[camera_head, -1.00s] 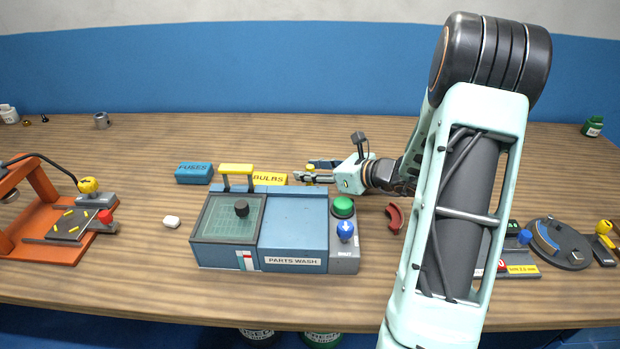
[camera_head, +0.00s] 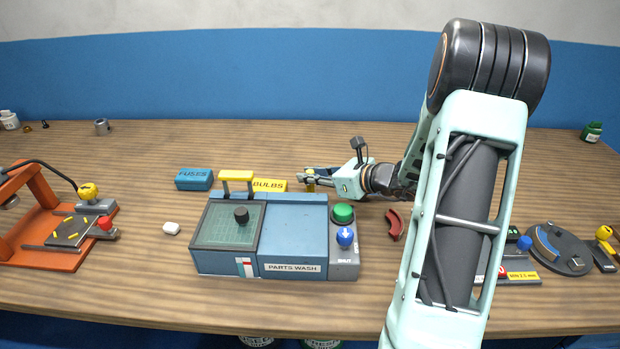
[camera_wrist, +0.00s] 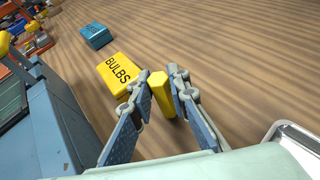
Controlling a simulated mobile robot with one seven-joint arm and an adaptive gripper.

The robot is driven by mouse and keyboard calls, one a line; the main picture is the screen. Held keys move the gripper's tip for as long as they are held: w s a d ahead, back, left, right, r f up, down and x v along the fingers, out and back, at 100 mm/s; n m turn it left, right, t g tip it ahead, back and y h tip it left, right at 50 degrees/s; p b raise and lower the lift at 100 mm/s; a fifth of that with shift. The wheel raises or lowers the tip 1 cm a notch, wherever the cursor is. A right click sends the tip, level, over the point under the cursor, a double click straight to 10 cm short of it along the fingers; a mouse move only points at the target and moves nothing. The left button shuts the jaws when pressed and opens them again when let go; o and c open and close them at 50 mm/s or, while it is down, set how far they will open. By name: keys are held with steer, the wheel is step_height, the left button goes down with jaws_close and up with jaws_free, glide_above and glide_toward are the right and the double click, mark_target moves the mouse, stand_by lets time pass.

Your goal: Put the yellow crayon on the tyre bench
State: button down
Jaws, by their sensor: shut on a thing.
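The yellow crayon (camera_wrist: 159,95) shows in the wrist view as a stubby faceted stick. My gripper (camera_wrist: 162,85) is shut on it, with the crayon between the two fingers. In the head view my gripper (camera_head: 308,180) is behind the blue parts-wash box, just right of the yellow BULBS box, and the crayon (camera_head: 310,184) shows small at its fingertips. A dark fixture with a yellow "mm" label (camera_head: 523,277) stands at the right, partly hidden by my arm. I cannot tell whether it is the tyre bench.
The parts-wash box (camera_head: 292,237) with a yellow handle stands in front of my gripper. The BULBS box (camera_wrist: 118,74) and blue FUSES box (camera_head: 194,179) are to the left. A red curved piece (camera_head: 394,225) and round turntable (camera_head: 558,246) lie right. A metal tray rim (camera_wrist: 290,130) is near.

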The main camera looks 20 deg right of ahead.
steer(key=r, duration=0.3)
steer(key=shift+s+r+p, duration=0.25)
steer(key=shift+s+p, duration=0.05)
steer(key=s+a+r+p, duration=0.1)
steer(key=s+r, duration=0.8)
steer(key=s, duration=0.4)
steer(key=shift+s+a, duration=0.15)
steer(key=shift+a, duration=0.05)
